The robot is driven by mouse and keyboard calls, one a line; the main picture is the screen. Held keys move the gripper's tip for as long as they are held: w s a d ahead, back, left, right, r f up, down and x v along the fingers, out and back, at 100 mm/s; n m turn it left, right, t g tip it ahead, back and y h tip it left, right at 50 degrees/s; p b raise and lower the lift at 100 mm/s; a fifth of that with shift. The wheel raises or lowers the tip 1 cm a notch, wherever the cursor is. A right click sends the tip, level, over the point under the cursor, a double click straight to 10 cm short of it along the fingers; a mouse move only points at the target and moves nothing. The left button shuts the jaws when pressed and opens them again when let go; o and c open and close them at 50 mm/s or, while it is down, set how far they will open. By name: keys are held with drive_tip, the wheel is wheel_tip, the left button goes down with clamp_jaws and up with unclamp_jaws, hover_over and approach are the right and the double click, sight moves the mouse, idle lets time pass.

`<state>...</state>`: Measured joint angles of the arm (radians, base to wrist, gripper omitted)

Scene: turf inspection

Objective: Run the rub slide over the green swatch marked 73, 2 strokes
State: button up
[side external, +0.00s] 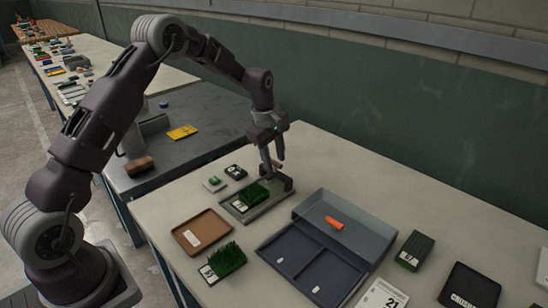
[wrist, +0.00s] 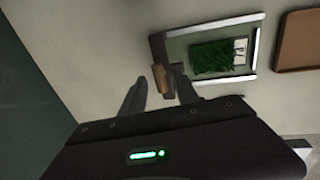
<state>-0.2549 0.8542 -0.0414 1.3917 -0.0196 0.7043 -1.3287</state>
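A green grassy swatch (side external: 258,193) lies in a grey frame (side external: 237,213); it also shows in the wrist view (wrist: 213,57). Its white label is too small to read surely. The rub slide, a dark block (side external: 284,181) with a tan handle (wrist: 161,78), stands at the frame's end beside the swatch. My gripper (side external: 272,152) is above that end, pointing down. In the wrist view my gripper (wrist: 160,88) has its fingers apart on either side of the handle, with gaps showing.
A brown tray (side external: 184,245) lies left of the frame. A divided blue-grey tray (side external: 268,248) with an orange piece (side external: 334,223) is to the right. Small labelled blocks (side external: 215,184) sit behind the frame. A dark green block (side external: 414,250) is farther right. Table behind my gripper is clear.

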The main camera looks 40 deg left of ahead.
clamp_jaws()
drive_tip(key=shift+r, duration=0.1)
idle(1.2)
